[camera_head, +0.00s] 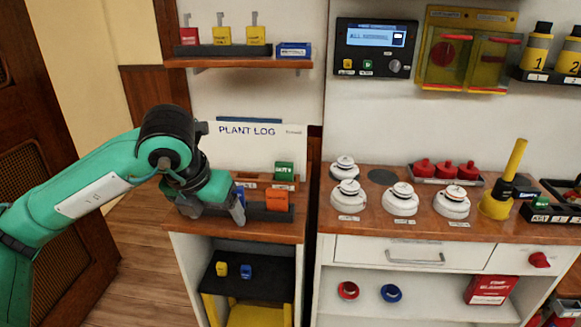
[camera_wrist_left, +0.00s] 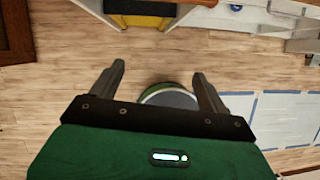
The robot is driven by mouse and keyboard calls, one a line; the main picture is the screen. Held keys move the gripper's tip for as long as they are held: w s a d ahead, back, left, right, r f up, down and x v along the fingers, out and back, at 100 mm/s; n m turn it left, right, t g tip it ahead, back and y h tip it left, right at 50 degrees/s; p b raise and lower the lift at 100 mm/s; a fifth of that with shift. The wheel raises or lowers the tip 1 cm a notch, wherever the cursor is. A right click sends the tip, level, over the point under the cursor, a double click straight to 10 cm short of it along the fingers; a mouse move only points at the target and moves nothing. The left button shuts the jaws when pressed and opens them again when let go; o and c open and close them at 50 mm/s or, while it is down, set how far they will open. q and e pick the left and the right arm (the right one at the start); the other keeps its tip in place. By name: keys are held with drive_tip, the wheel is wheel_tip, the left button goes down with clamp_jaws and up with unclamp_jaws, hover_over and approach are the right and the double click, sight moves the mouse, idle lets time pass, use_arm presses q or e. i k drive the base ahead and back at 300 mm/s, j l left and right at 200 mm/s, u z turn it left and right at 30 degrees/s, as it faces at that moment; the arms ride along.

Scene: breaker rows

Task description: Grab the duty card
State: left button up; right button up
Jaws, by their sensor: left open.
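The green card (camera_head: 284,171), whose small lettering seems to read DUTY, stands upright in the back row of a wooden holder on the left counter. An orange card (camera_head: 277,200) stands in the dark front rack, below and in front of it. My left gripper (camera_head: 215,214) is over the left part of the same counter, left of the green card and apart from it, fingers pointing down. It partly hides a blue card (camera_head: 240,192). In the left wrist view the gripper (camera_wrist_left: 158,72) is open with nothing held between its fingers; the cards are not seen there.
A white PLANT LOG board (camera_head: 262,142) stands behind the cards. A wall shelf (camera_head: 240,63) with coloured tags hangs above. White domed devices (camera_head: 400,200) stand on the right counter (camera_head: 372,222). The wrist view mostly shows wooden floor (camera_wrist_left: 50,110).

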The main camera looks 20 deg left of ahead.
sight(284, 171)
drive_tip(key=i, duration=1.1)
